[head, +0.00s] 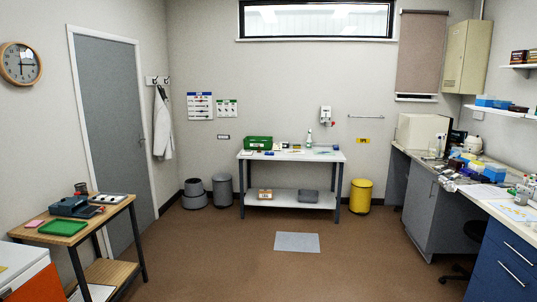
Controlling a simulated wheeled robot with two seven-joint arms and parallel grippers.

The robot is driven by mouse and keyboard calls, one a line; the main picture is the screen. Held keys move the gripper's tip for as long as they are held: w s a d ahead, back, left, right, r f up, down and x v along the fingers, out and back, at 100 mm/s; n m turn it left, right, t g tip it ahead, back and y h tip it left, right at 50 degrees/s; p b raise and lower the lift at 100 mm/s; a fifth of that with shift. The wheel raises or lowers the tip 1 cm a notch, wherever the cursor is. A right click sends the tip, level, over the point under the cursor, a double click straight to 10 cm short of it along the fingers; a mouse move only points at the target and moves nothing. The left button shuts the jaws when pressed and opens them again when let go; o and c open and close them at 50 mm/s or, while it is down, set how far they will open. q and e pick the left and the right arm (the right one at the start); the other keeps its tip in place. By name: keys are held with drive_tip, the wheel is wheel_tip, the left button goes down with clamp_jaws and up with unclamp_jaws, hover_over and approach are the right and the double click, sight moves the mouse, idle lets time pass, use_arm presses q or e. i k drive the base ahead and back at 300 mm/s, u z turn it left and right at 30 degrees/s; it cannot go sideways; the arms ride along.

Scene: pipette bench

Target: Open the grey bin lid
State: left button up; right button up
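Two grey bins stand on the floor by the far wall, left of the white bench. The taller grey bin (222,192) is a slim cylinder beside the bench's left legs, and its top looks closed. The shorter grey bin (195,198) is wider, with a dark band and a dark top. Both are small at this distance, so I cannot tell the details of their lids. Neither of my grippers is in view.
The white bench (292,156) stands at the far wall, with a yellow bin (360,196) on its right. A small wooden table (88,228) is at the left. A grey mat (297,242) lies on the open brown floor. Counters line the right side.

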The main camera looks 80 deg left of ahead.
sight(222, 177)
drive_tip(key=u, duration=2.4)
